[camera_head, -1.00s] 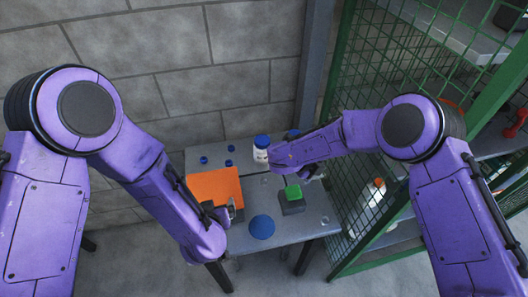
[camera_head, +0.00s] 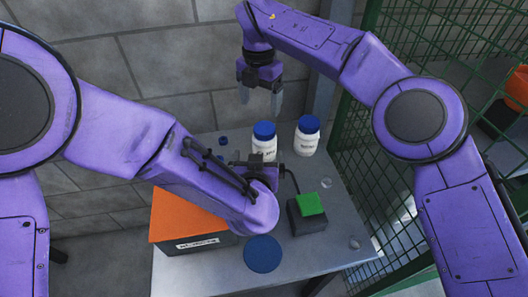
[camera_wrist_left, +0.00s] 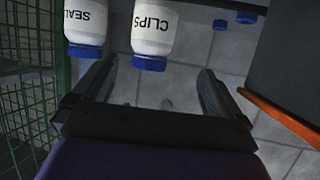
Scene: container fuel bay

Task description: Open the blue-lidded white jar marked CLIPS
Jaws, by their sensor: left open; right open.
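The white CLIPS jar (camera_head: 264,148) stands upright on the table with its blue lid (camera_head: 264,130) on. In the left wrist view the CLIPS jar (camera_wrist_left: 155,28) appears upside down, its label readable, ahead of my left gripper (camera_wrist_left: 160,68). That gripper is open and empty, its fingers spread towards the jar; I cannot tell how far apart they are from it. In the head view the left wrist partly hides the jar's lower front. My right gripper (camera_head: 260,101) is open and empty, pointing down above and behind the CLIPS jar.
A similar blue-lidded jar (camera_head: 307,137), marked SEAL as far as visible, stands right of CLIPS. An orange-topped box (camera_head: 180,215), a green block on a dark base (camera_head: 309,206) and a blue disc (camera_head: 263,254) share the table (camera_head: 330,250). Green mesh (camera_head: 375,150) borders the right.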

